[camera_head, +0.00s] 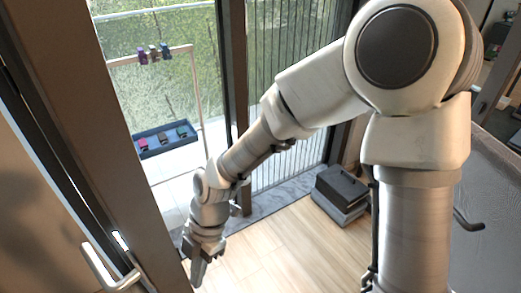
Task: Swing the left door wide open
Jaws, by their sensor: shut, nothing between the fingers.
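The left door (140,170) has a dark brown frame and stands at the left of the head view, partly cut off by the picture's edge. Its pale lever handle (98,268) is at the lower left. The door appears to stand partly open, with a gap between it and the dark upright post to its right. My gripper (196,273) points down in this gap, right of the door's edge and the handle. Its fingers look shut and empty. I cannot tell whether it touches the door.
Beyond the gap is a white rack (193,75) with several small coloured items and a dark blue tray (166,140). Dark boxes (341,188) stand on the wooden floor by the right-hand glass. A grey surface (490,190) is at the right. The floor (290,255) between is clear.

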